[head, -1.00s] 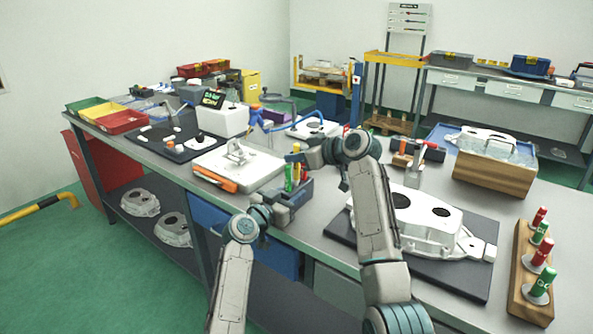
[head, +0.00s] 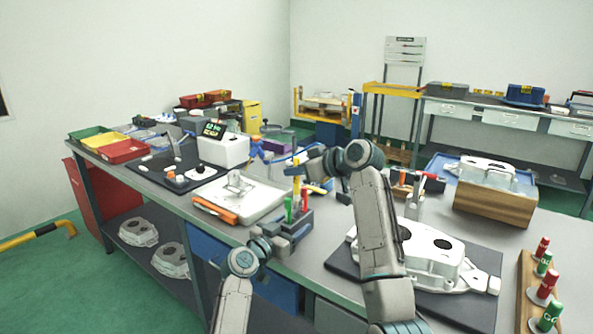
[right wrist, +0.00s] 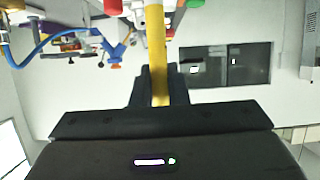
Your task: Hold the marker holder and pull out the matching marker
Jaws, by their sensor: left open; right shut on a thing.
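The grey marker holder (head: 299,231) stands near the front edge of the workbench, with a green marker (head: 288,209) and a red marker (head: 304,202) upright in it. My right gripper (head: 301,168) is above the holder, shut on a yellow marker (head: 297,184). The yellow marker is upright and raised over the holder; its lower end appears close above the other markers. The right wrist view shows the yellow marker (right wrist: 157,55) between the dark fingers. My left gripper (head: 272,240) is open at the holder's left front side; I cannot tell whether its fingers touch it.
A white board with an orange tool (head: 216,211) lies left of the holder. A white casting (head: 430,245) on a dark mat (head: 480,308) is to the right. A wooden rack (head: 527,290) with red and green markers stands at the far right. A cup of tools (head: 414,207) stands behind the casting.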

